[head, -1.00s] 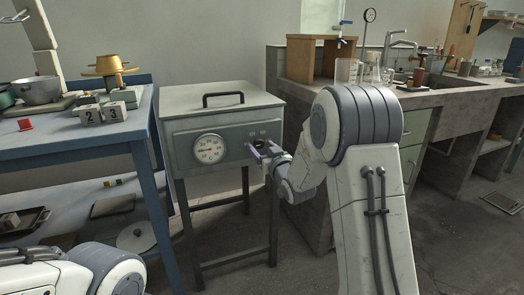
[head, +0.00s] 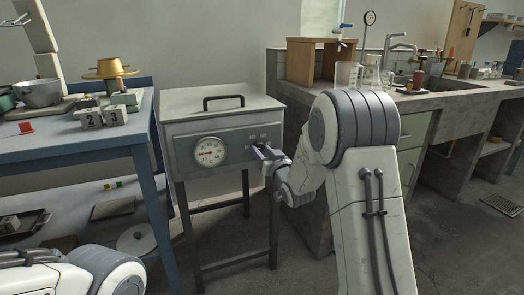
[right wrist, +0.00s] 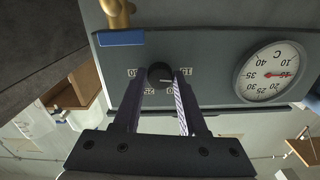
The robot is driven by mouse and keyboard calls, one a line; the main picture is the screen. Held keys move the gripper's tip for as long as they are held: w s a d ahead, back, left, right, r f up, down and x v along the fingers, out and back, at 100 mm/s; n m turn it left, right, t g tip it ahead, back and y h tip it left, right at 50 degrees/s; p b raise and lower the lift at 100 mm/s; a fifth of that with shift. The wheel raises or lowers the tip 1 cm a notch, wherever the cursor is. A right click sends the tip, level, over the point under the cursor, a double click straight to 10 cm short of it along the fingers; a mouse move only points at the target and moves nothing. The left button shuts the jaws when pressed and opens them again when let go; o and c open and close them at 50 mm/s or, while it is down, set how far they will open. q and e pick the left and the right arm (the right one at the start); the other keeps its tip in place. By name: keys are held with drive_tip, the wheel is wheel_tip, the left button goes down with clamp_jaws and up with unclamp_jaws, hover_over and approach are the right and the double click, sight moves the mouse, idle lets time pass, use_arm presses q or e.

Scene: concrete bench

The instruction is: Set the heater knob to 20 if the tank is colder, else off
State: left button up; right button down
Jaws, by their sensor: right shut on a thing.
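The heater tank is a grey box (head: 190,135) on dark legs in the head view. Its round dial (head: 209,152) also shows upside down in the right wrist view (right wrist: 270,72); the red needle points near 15 C. The dark knob (right wrist: 160,75) sits on the panel beside the dial, with number labels around it. A pale mark on the knob points toward the right of the wrist view; its exact setting is hard to read. My right gripper (right wrist: 158,92) is shut on the knob, one finger on each side. My left gripper is out of view.
A blue table (head: 75,148) with a pot (head: 38,93) and number blocks (head: 102,117) stands left of the heater. A concrete bench (head: 445,98) with glassware and a sink stands right. Floor in front of the heater is open.

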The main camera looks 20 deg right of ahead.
drive_tip(key=m+p, duration=0.2)
drive_tip(key=m, duration=0.3)
drive_tip(key=shift+r, duration=0.1)
drive_tip(key=m+p, duration=0.2)
drive_tip(key=m, duration=0.3)
drive_tip(key=shift+m, duration=0.3)
idle(0.3)
drive_tip(key=shift+c, duration=2.3)
unclamp_jaws()
drive_tip(key=s+p, duration=0.1)
drive_tip(key=s, duration=0.9)
drive_tip(key=shift+s+d+p, duration=0.15)
drive_tip(key=shift+s+p, duration=0.1)
drive_tip(key=shift+p, duration=0.15)
